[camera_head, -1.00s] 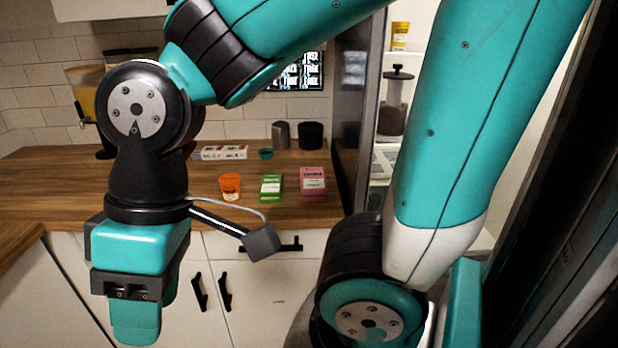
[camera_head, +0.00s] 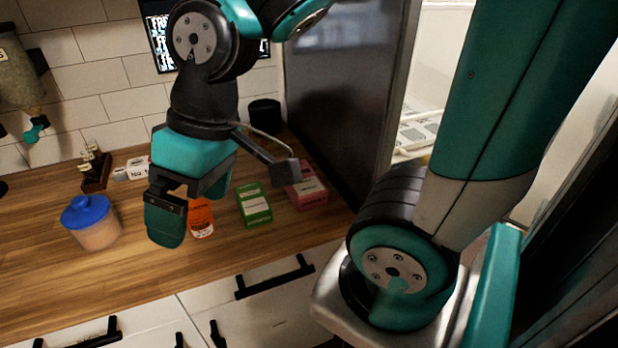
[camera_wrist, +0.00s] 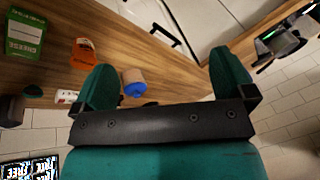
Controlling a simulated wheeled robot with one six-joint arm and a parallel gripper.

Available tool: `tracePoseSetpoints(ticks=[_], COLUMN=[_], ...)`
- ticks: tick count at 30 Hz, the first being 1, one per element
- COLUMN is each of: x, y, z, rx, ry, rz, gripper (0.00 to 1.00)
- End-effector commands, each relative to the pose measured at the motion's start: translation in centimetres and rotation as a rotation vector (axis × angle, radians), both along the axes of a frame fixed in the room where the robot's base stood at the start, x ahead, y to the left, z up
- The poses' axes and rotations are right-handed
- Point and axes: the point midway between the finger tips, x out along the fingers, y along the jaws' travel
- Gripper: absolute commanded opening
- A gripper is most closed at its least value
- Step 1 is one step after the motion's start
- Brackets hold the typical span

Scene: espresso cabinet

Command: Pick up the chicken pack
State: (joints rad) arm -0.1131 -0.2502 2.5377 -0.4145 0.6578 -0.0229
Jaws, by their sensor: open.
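A pink box (camera_head: 305,188) stands on the wooden counter, right of a green box (camera_head: 254,206). The green box also shows in the wrist view (camera_wrist: 25,34), where its label reads cheese. An orange pack (camera_head: 201,218) stands left of it, partly hidden by my gripper; it also shows in the wrist view (camera_wrist: 84,54). I cannot read which pack is the chicken. My gripper (camera_head: 172,228) is open and empty, above the counter in front of the orange pack. In the wrist view my gripper (camera_wrist: 165,82) has its two fingers wide apart.
A blue-lidded container (camera_head: 92,222) stands left on the counter (camera_head: 60,282) and shows between my fingers in the wrist view (camera_wrist: 134,84). A black cup (camera_head: 264,112) stands at the back. A dark tall panel (camera_head: 340,90) bounds the right. The front-left counter is clear.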

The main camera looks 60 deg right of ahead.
Motion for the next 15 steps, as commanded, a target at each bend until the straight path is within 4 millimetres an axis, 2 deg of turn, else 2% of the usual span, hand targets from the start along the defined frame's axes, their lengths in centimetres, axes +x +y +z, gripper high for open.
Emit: tracePoseSetpoints(ticks=[1,2,3,5,6,9,12,15], x=[2.1,3.4,4.9,6.7,7.4,8.0,7.2,6.1], y=[-2.4,-4.1,-6.7,-11.1,-14.1,-21.3,-26.9,-30.5], z=[-1.6,-2.3,-3.3,-4.7,-5.6,-7.5,-9.0,-9.8], rx=[-0.012,-0.022,-0.038,-0.068,-0.092,-0.155,-0.213,-0.256], ry=[-0.011,-0.024,-0.041,-0.066,-0.081,-0.111,-0.127,-0.135], rz=[-0.114,-0.185,-0.283,-0.431,-0.522,-0.728,-0.878,-0.972], gripper=[1.00,1.00,1.00,1.00,1.00,1.00,1.00,1.00])
